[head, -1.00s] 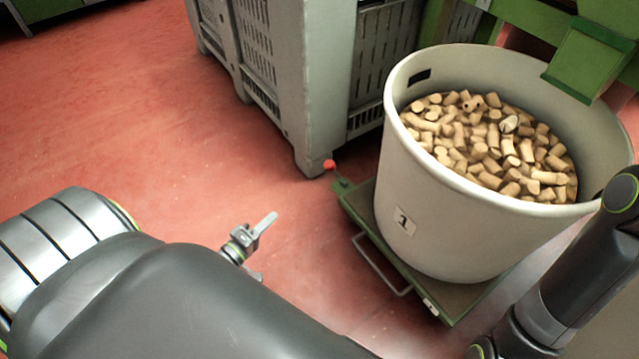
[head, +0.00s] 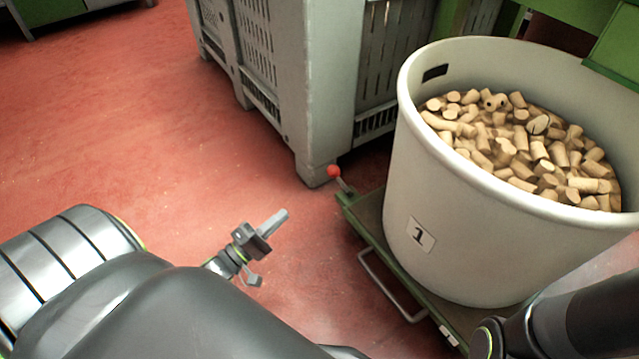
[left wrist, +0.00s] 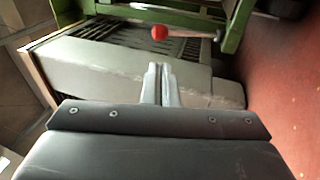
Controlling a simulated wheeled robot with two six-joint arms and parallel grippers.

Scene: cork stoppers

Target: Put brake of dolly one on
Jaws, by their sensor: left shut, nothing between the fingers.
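The brake lever with a red knob (head: 333,171) stands at the far left corner of the green dolly (head: 372,232). The red knob also shows in the left wrist view (left wrist: 159,32), just beyond my fingertips. The dolly carries a large pale tub (head: 470,215) with a label "1". My left gripper (head: 277,222) is shut and empty, over the floor to the left of the dolly. It is apart from the knob, which lies up and right of it in the head view. In the left wrist view the left gripper's fingers (left wrist: 160,80) are together. My right gripper is not visible.
The tub is full of corks (head: 510,140). A grey slatted crate (head: 325,80) stands right behind the lever. A metal handle loop (head: 390,290) sticks out from the dolly's near left side. The red floor (head: 150,130) to the left is clear.

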